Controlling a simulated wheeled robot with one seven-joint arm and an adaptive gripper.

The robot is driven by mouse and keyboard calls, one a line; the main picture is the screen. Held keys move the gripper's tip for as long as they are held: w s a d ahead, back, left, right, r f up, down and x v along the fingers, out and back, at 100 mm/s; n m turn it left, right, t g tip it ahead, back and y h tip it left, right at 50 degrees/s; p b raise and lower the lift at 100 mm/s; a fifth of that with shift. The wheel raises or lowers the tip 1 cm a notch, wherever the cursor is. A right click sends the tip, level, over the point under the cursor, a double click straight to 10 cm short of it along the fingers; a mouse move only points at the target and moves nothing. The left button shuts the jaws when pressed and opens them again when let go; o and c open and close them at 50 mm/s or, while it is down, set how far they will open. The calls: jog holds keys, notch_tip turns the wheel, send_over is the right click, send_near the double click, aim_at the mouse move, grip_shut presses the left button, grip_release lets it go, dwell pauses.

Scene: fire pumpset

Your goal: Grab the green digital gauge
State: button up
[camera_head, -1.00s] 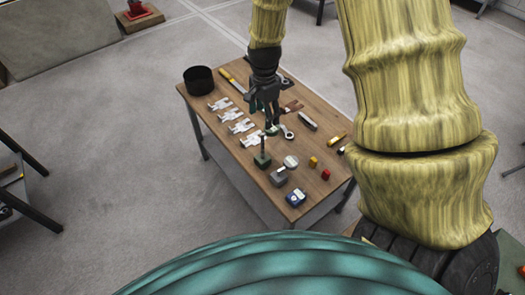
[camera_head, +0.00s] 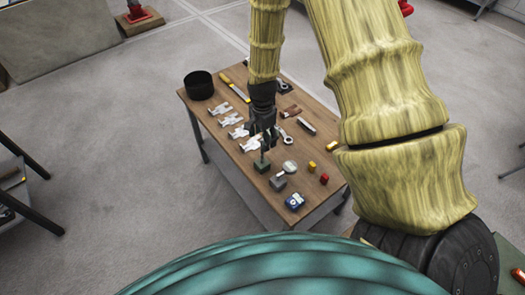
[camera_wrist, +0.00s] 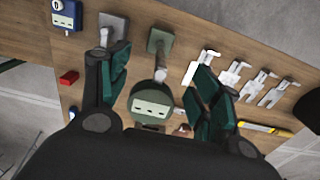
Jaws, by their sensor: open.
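The green digital gauge, with a round dark-green head and a pale display, shows in the wrist view (camera_wrist: 152,103) between my two fingers. Its stem leads to a square green base (camera_wrist: 160,40). In the head view the base (camera_head: 262,167) is visible on the table, while my fingers largely hide the head. My gripper (camera_wrist: 160,62) is open, with a finger on either side of the gauge, apart from its head as far as I can see. In the head view my gripper (camera_head: 264,145) hangs pointing down just above the gauge.
The wooden table (camera_head: 235,160) holds several white calipers (camera_head: 228,120) left of the gripper and a black pot (camera_head: 199,85) at the far left corner. A grey-based gauge (camera_head: 278,183) stands close to the green one. A blue box (camera_head: 295,201) and a red block (camera_head: 324,178) lie nearer the front.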

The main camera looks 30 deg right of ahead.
jog(key=shift+f, duration=0.85)
grip_shut()
